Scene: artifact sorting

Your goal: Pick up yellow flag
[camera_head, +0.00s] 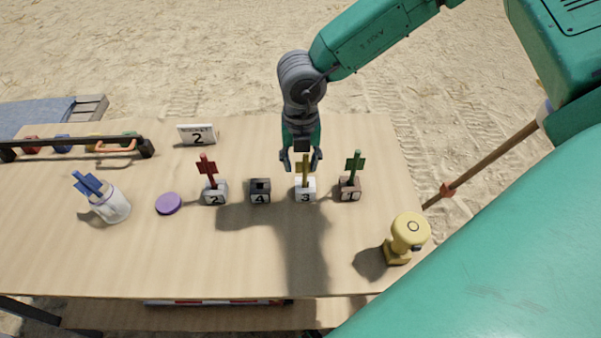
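The yellow flag (305,171) stands upright in the white block marked 3 (305,195) on the wooden table. My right gripper (302,162) reaches down from above, its two fingers apart, one on each side of the flag's upper part. The fingers partly cover the flag's top, and I cannot tell whether either touches it. My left gripper is not in view.
A green flag (354,167) stands close right, in a brown block. An empty-looking block 4 (260,192) and a red flag (208,171) stand left. A yellow device (406,237) is front right. A white jar (111,207) holds a blue flag (88,184). The front middle is clear.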

